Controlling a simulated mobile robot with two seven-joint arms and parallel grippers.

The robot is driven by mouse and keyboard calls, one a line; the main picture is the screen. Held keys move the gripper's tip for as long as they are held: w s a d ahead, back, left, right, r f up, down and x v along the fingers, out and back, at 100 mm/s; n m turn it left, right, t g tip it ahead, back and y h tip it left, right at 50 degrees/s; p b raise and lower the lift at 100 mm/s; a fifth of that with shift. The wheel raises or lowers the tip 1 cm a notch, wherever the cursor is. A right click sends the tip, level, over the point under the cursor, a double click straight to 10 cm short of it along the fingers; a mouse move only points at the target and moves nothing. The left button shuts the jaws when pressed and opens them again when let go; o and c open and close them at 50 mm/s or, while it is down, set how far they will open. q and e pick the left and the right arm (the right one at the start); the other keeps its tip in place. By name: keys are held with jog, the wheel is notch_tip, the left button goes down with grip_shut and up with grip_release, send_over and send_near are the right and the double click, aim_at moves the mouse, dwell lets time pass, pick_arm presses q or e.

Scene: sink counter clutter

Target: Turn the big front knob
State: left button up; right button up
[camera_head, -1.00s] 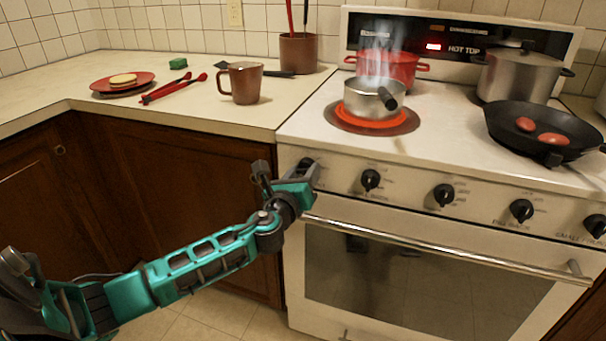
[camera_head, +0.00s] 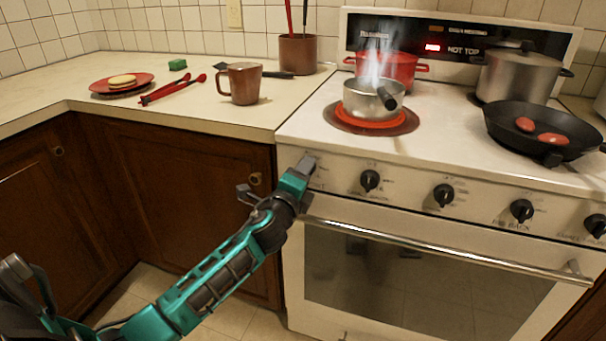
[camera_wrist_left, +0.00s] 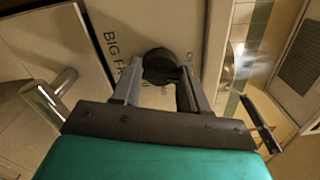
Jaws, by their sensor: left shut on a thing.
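The big front knob (camera_wrist_left: 160,62) is a round black knob on the white stove panel, beside printed letters reading "BIG FR" in the left wrist view. My left gripper (camera_wrist_left: 160,78) has a finger on either side of it and is shut on it. In the head view my left gripper (camera_head: 305,165) is at the left end of the stove's front panel and hides this knob. My right gripper is in neither view.
More black knobs (camera_head: 443,194) line the panel to the right, above the oven handle (camera_head: 430,245). A steaming pot (camera_head: 368,100) stands on a glowing red burner (camera_head: 350,124). A skillet (camera_head: 545,133) sits at the right. A brown mug (camera_head: 243,83) stands on the counter.

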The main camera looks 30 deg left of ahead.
pick_arm(q)
jog(key=shift+n, duration=1.6)
jog(key=o, duration=1)
jog(key=shift+o, duration=0.2)
jog(key=shift+r, duration=0.15)
